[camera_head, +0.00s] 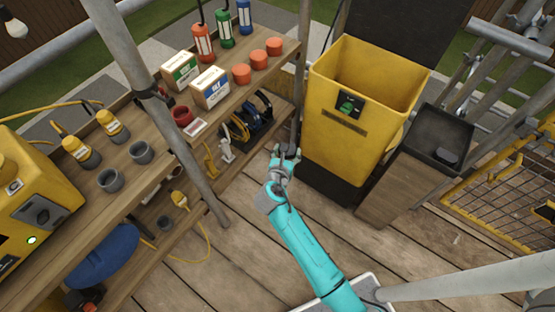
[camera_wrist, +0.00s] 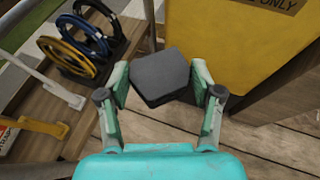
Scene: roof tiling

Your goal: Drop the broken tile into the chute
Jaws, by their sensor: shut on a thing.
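The broken tile (camera_wrist: 160,75), a dark grey flat piece with an angled edge, is between the fingers of my gripper (camera_wrist: 160,88) in the wrist view. My gripper is shut on it. In the head view my gripper (camera_head: 285,154) is beside the lower left of the yellow chute (camera_head: 342,122), below its rim; the tile is hard to make out there. The chute is a tall, open-topped bin with a dark label carrying a green mark. In the wrist view the chute's yellow wall (camera_wrist: 235,45) stands beyond and to the right of the tile.
A wooden shelf unit (camera_head: 150,115) with cartridges, boxes, cups and tools stands at left. A scaffold pole (camera_head: 165,110) rises in front of it. A dark tray (camera_head: 440,135) holding a dark piece tops a wooden stand right of the chute. Plank floor is clear in front.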

